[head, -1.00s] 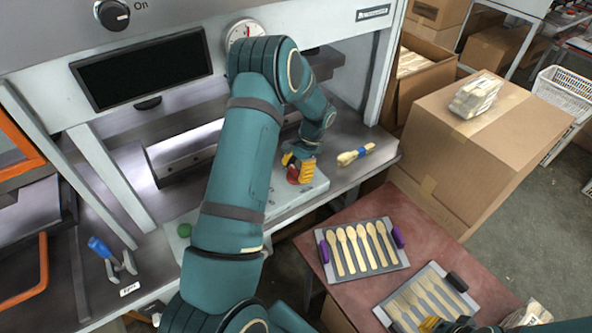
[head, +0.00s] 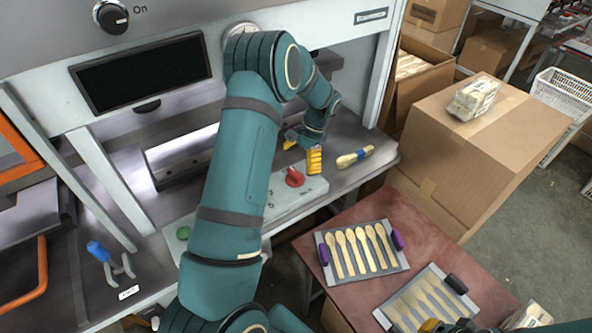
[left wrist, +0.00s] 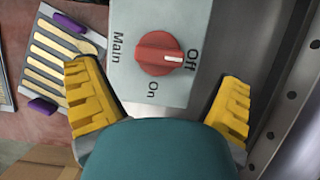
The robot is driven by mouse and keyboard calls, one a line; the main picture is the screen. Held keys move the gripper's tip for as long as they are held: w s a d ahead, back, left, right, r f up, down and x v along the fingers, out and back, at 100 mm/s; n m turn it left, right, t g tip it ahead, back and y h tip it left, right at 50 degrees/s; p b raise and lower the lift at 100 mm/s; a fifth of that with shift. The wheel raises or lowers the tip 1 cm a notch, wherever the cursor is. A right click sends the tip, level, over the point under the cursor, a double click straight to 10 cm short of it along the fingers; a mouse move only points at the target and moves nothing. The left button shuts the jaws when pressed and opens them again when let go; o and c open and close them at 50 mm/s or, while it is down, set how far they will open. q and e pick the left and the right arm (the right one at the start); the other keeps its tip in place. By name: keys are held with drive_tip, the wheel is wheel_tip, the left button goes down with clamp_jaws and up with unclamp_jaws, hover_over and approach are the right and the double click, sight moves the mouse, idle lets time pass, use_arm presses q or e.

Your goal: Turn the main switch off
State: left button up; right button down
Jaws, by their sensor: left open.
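The main switch is a red rotary knob (head: 295,178) on a light grey control box (head: 312,190) at the bench's front right. In the left wrist view the red knob (left wrist: 158,54) sits among the labels Main, Off and On, and its white mark points to Off. My left gripper (head: 302,157) is open and empty, just behind the knob and apart from it. In the left wrist view its yellow fingers are spread wide, with the knob beyond and between them. My right gripper shows only as a yellow bit (head: 429,326) at the bottom edge; its jaws are hidden.
A green button (head: 183,233) is at the box's left end. A brush (head: 354,157) lies right of the box, and a blue-handled clamp (head: 100,250) stands at the left. Spoon trays (head: 333,282) lie on the reddish table below. A large carton (head: 490,150) stands right.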

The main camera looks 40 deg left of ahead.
use_arm(q)
drive_tip(key=v, duration=0.7)
drive_tip(key=shift+r, duration=0.3)
drive_tip(key=shift+w, duration=0.1)
